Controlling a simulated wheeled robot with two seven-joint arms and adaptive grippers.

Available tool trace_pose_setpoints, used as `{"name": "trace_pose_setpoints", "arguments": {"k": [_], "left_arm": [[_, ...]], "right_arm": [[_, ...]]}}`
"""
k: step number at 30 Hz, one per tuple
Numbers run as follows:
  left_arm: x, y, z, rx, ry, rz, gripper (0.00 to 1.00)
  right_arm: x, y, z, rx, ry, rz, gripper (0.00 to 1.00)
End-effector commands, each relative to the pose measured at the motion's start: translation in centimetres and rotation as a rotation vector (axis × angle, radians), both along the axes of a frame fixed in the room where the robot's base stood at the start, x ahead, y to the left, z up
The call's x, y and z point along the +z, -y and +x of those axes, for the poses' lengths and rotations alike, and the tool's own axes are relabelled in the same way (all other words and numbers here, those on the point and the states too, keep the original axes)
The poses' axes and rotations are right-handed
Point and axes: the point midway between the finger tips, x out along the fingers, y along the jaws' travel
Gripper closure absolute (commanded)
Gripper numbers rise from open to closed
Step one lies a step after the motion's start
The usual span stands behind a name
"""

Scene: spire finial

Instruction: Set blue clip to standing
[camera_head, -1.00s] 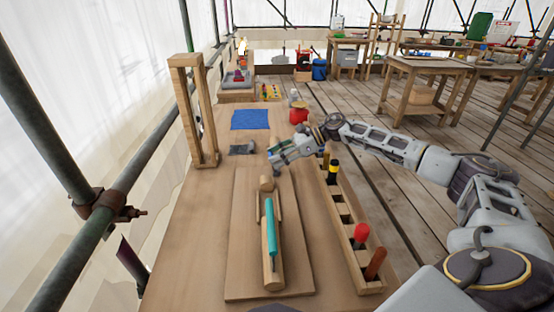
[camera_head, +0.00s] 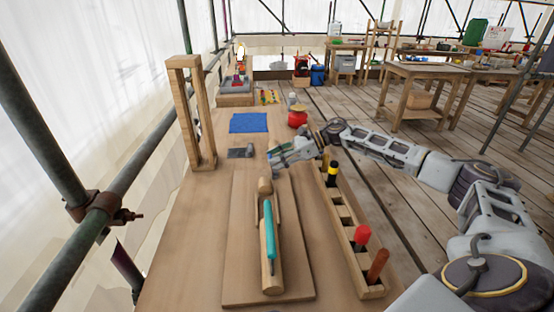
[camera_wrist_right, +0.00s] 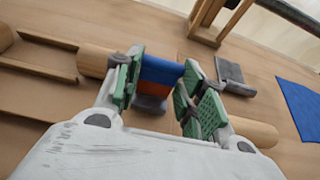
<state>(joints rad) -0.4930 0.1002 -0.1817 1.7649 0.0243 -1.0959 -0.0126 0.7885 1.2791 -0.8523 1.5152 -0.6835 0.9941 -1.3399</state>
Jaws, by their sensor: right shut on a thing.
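In the right wrist view, a piece with a blue top (camera_wrist_right: 160,70), which I take to be the blue clip, sits between the green pads of my right gripper (camera_wrist_right: 158,88). Below the blue part are an orange band and a grey end. The gripper is shut on it. In the head view, my right gripper (camera_head: 275,158) is low over the table, behind the wooden board and right of a dark grey pad (camera_head: 236,153). The clip is too small to make out there. My left gripper is not in view.
A wooden board (camera_head: 240,270) carries a spindle-like wooden piece with a teal tool (camera_head: 270,235). A slotted rack (camera_head: 345,232) with several tools stands right. A tall wooden frame (camera_head: 180,120) stands left. A blue cloth (camera_head: 249,123) and red pot (camera_head: 297,118) lie farther back.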

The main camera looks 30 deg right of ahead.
Motion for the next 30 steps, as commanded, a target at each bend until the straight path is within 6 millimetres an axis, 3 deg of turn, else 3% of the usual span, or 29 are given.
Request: {"name": "trace_pose_setpoints", "arguments": {"k": [2, 3, 8, 20, 30], "left_arm": [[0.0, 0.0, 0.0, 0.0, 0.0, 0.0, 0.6], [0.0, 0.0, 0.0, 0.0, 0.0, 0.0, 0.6], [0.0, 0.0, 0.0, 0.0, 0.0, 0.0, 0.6], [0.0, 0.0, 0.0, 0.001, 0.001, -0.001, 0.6], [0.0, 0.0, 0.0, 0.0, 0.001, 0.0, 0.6]], "right_arm": [[0.0, 0.1, 0.0, -0.002, 0.0, -0.001, 0.84], [0.0, 0.1, 0.0, -0.002, 0.0, -0.001, 0.57], [0.0, 0.1, 0.0, -0.001, 0.0, -0.001, 0.38], [0.1, 0.2, -0.1, -0.001, -0.001, -0.001, 0.38], [1.2, 2.6, -1.2, -0.003, -0.001, -0.002, 0.38]]}}
